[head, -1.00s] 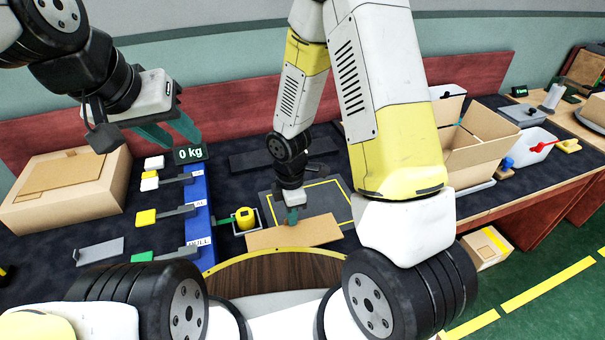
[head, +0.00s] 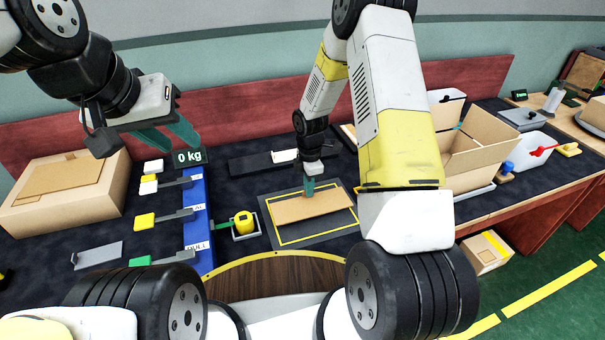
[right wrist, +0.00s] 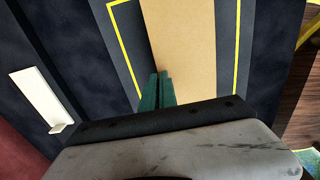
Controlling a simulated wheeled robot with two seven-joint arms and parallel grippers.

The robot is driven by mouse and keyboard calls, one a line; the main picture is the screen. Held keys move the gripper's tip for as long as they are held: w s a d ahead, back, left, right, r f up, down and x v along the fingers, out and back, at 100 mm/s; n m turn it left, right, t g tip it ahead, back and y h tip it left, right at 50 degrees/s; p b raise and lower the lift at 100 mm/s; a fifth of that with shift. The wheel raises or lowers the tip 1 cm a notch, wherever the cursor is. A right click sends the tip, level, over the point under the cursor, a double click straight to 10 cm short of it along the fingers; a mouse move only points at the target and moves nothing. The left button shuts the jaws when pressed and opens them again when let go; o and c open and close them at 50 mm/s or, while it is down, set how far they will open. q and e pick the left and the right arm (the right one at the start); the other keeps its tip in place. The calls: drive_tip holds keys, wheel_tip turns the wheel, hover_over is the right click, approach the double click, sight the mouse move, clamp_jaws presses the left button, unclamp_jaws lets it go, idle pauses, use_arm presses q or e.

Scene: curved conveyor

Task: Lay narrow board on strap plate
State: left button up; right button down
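The narrow board (head: 318,206) is a flat tan strip. In the head view it lies over the dark grey strap plate (head: 268,210), inside most of its yellow outline and slightly askew to it. Whether it touches the plate or hangs just above is hard to tell. My right gripper (head: 308,188) is shut on the board's far edge. The right wrist view shows its green fingers (right wrist: 161,84) close together against the board (right wrist: 185,40), with yellow lines on both sides. My left gripper (head: 172,138) is open and empty, above the left part of the table.
A yellow tape roll (head: 243,223) in a small tray stands just left of the plate. A blue labelled rack (head: 199,225) and a scale display (head: 189,157) are further left. A cardboard box (head: 65,190) stands far left, an open carton (head: 480,150) right.

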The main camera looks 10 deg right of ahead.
drive_tip(key=shift+f, duration=1.1)
drive_tip(key=shift+f, duration=0.15)
drive_tip(key=c, duration=1.7)
unclamp_jaws()
